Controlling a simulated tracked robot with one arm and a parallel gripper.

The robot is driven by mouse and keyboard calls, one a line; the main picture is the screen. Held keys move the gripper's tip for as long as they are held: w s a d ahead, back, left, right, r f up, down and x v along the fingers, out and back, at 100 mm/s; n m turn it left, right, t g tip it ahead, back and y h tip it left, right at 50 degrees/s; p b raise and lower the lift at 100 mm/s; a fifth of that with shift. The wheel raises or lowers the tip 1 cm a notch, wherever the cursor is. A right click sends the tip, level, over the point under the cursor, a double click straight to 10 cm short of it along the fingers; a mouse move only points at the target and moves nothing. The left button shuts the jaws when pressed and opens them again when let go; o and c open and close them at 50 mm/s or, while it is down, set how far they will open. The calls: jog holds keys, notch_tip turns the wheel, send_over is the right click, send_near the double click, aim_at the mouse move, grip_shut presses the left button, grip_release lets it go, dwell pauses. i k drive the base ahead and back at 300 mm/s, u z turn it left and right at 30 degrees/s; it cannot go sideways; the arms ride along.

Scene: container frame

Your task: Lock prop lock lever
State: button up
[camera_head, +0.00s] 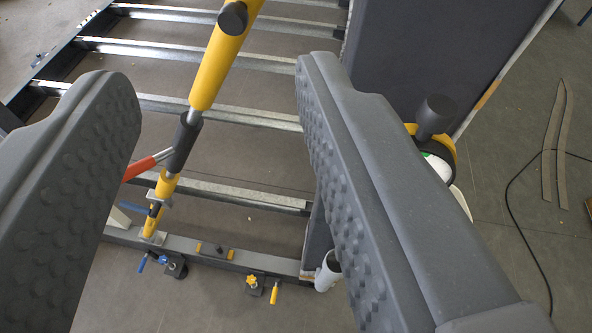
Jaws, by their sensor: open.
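The yellow prop (211,67) runs slanting from the top of the view down to the frame's front beam. A black sleeve (181,143) sits around it in its lower part. An orange-red lever (141,167) sticks out to the left from just under the sleeve, and the left finger partly covers that side. A blue handle (143,262) shows at the prop's foot. My gripper (215,85) is open, its two grey studded fingers on either side of the prop. No contact between fingers and prop shows.
Metal crossbars (223,190) span the frame behind the prop. The front beam (205,249) carries small yellow and blue clamps. A dark upright panel (428,45) stands right, with a white cylinder (328,271) by its foot. A black cable lies on the open floor at right.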

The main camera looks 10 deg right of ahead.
aim_at(153, 213)
jog(key=u, duration=0.05)
jog(key=k, duration=0.55)
jog(key=u, duration=0.4)
jog(key=i, duration=1.3)
jog(key=u, duration=0.45)
